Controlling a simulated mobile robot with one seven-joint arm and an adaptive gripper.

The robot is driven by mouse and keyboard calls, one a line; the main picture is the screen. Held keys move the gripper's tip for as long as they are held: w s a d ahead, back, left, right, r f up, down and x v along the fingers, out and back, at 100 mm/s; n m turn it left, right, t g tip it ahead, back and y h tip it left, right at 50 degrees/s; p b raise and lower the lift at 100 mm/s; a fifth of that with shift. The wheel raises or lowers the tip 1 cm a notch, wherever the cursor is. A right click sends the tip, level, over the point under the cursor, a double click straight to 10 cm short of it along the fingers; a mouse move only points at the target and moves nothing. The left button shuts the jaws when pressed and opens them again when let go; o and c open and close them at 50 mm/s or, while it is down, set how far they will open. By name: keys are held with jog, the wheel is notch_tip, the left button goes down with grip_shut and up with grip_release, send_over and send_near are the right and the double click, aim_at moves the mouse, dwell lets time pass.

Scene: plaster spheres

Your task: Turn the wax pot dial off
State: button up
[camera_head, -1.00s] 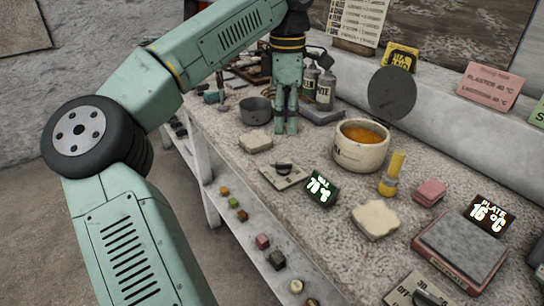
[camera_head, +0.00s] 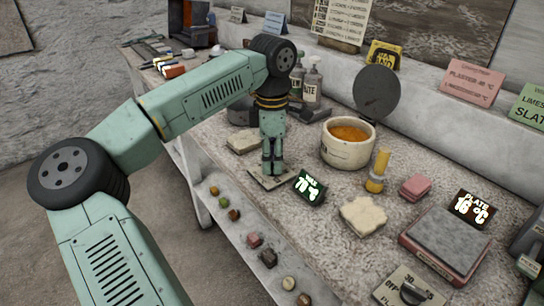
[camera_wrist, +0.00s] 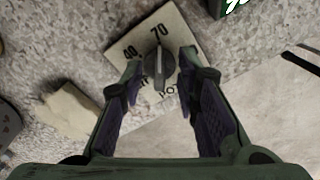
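The wax pot (camera_head: 343,153), a cream pot of orange wax, stands on the bench. Its dial plate (camera_head: 257,182) lies to its left, mostly hidden under my gripper (camera_head: 272,168). In the wrist view the dial knob (camera_wrist: 158,65) is dark, on a pale plate (camera_wrist: 182,38) marked 40, 70 and POT. The knob's light line points roughly toward 70; the off mark is not readable. My gripper's fingers (camera_wrist: 160,72) are open, one on each side of the knob, with visible gaps. The pot readout (camera_head: 309,188) shows about 70 °C, its last digit unclear.
A second dial (camera_head: 412,290) sits front right by the grey hot plate (camera_head: 445,240) and its 16 °C display (camera_head: 473,208). A yellow-handled tool (camera_head: 377,170) stands beside the pot. Pale slabs lie left (camera_head: 244,141) and right (camera_head: 363,215) of the dial.

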jog(key=shift+c, duration=0.3)
grip_shut()
